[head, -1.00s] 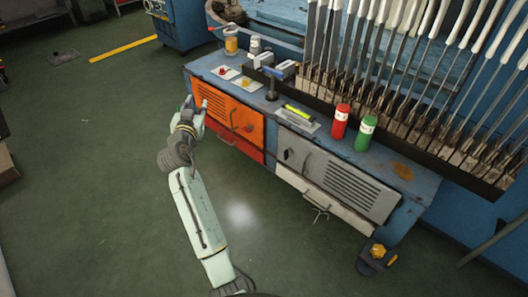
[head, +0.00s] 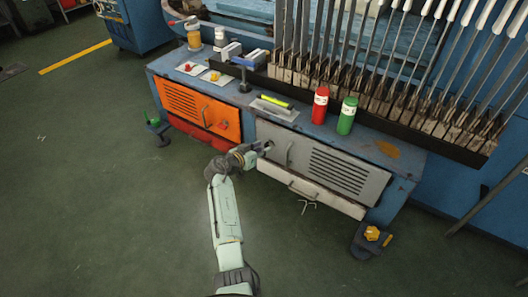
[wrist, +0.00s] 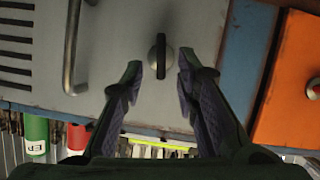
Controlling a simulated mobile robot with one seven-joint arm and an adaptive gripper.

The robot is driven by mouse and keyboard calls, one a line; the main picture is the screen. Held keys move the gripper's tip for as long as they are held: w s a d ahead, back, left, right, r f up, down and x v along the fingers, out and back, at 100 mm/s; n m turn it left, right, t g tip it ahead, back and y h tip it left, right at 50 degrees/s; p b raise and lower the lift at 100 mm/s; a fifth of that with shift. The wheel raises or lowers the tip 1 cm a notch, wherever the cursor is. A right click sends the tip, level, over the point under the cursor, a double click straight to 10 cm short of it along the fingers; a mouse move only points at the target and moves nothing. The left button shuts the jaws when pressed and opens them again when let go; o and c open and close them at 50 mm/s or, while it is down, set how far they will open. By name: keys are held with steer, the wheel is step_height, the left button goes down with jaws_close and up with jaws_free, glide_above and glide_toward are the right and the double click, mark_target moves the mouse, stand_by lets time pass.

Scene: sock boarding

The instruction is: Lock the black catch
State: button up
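The black catch (wrist: 160,56) is a dark oval knob on a round metal base, set on the grey cabinet door (wrist: 115,40). Its long side runs up and down in the wrist view. My gripper (wrist: 159,78) is open, and its two fingers point at the door with the catch between and just beyond their tips. No contact shows. In the head view my gripper (head: 262,148) is at the left part of the grey door (head: 335,170) and mostly covers the catch.
A bar handle (wrist: 73,45) stands beside the catch on the same door. The orange door (head: 190,108) is to the left in the head view. A red bottle (head: 320,104), a green bottle (head: 347,115) and a yellow marker (head: 277,101) are on the bench top.

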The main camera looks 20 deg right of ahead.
mark_target(270, 140)
steer(key=shift+b+x, duration=0.45)
steer(key=shift+x, duration=0.9)
steer(key=shift+c, duration=0.3)
jaws_close()
